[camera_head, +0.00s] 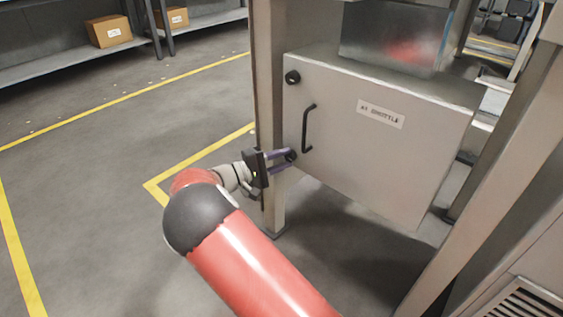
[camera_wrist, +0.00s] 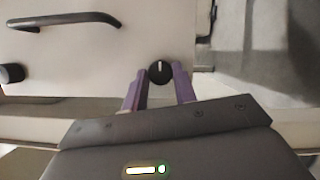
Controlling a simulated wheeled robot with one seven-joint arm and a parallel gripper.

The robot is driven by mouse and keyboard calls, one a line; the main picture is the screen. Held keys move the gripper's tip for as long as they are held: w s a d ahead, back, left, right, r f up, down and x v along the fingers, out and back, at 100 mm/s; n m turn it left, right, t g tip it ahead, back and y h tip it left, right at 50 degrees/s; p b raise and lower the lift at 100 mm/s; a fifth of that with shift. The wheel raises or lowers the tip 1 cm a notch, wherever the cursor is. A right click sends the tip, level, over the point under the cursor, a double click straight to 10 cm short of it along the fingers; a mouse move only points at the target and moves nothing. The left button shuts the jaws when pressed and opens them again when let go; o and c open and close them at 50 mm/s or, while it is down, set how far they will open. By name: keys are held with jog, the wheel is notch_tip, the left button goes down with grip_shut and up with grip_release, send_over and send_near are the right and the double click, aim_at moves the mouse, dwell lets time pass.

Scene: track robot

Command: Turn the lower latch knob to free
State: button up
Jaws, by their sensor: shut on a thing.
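The lower latch knob (camera_wrist: 160,72) is round and black with a white mark, low on the left side of a grey cabinet door (camera_head: 385,150). My gripper (camera_head: 290,155) reaches it from the left in the head view. In the wrist view its two purple fingers (camera_wrist: 160,82) stand on either side of the knob and are shut on it. The white mark runs roughly up and down in the wrist view. In the head view the fingers partly hide the knob. The upper latch knob (camera_head: 292,77) is black and sits near the door's top left corner.
A black bar handle (camera_head: 308,128) stands out from the door just above the gripper. A metal post (camera_head: 270,110) stands close at the left of the door, and a slanting beam (camera_head: 490,180) at the right. Open floor (camera_head: 80,190) with yellow lines lies to the left.

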jog(key=shift+f, duration=0.1)
dwell(0.3)
jog(key=o, duration=1)
jog(key=v, duration=0.7)
jog(key=shift+s+a, duration=0.25)
jog(key=shift+a, duration=0.1)
